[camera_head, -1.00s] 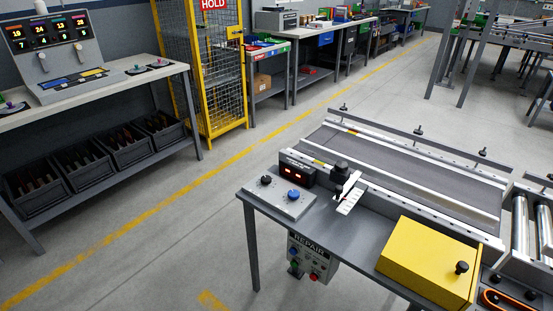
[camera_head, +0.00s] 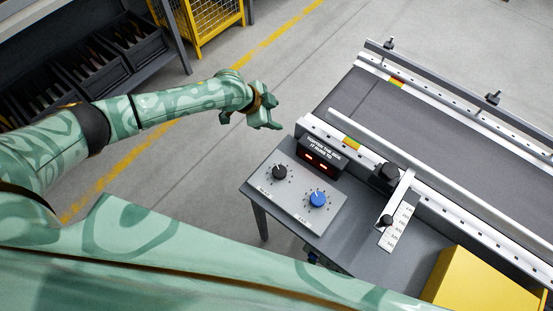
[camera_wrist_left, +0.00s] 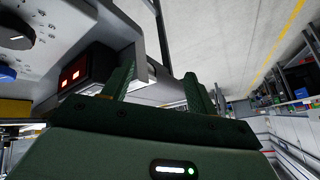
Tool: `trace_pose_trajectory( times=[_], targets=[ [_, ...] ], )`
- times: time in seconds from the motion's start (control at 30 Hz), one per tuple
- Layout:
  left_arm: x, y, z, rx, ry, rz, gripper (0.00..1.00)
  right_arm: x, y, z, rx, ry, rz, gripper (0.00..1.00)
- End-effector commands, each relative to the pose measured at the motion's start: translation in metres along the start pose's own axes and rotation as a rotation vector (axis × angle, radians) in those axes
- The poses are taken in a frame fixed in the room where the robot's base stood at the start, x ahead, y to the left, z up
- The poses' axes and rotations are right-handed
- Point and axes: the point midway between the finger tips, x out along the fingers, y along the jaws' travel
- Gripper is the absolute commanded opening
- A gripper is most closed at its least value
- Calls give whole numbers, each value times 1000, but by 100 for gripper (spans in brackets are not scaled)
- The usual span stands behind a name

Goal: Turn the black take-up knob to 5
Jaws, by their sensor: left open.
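A black knob (camera_head: 280,172) with dial marks around it sits on a grey sloped panel (camera_head: 296,205) at the corner of the grey table. A blue knob (camera_head: 318,199) sits beside it. The labels and pointer settings are too small to read. My left gripper (camera_head: 268,121) is open and empty, beyond the panel and up-left of the black knob, apart from it. In the left wrist view its fingers (camera_wrist_left: 160,88) are spread, with the black knob (camera_wrist_left: 16,37) at the upper left and the blue knob (camera_wrist_left: 6,73) below it. My right gripper does not show.
A black box with a red-lit display (camera_head: 320,158) stands behind the panel. Right of it are a white lever with a black knob (camera_head: 386,221), a scale strip (camera_head: 396,228) and a yellow box (camera_head: 486,282). A conveyor belt (camera_head: 430,120) lies behind.

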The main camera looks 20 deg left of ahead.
Motion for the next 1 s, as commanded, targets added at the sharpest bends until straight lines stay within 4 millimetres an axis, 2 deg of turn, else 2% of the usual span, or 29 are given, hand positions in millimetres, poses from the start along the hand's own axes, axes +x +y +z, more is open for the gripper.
trace_pose_trajectory(
  times=[0.03, 0.07, 0.1, 0.2, 0.3, 0.37, 0.47, 0.57, 0.8, 1.0],
  targets=[
    [-36, 1, -21, 102, -11, 70, 58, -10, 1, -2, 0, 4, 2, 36],
    [-52, 9, -28, 153, -21, 125, 58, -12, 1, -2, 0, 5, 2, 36],
    [-72, 21, -31, 211, -38, 196, 58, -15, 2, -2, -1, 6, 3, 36],
    [-114, 48, -29, 308, -77, 344, 58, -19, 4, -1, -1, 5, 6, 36],
    [-139, 67, -23, 355, -100, 440, 58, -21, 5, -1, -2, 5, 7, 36],
    [-144, 74, -20, 366, -106, 471, 58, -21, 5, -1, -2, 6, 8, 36],
    [-138, 82, -16, 371, -109, 491, 58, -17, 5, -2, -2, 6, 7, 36],
    [-121, 91, -12, 369, -109, 492, 58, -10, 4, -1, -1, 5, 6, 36],
    [-65, 118, 0, 368, -108, 492, 58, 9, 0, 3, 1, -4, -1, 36],
    [-27, 136, 7, 368, -108, 489, 58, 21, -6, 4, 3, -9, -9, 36]
  ],
)
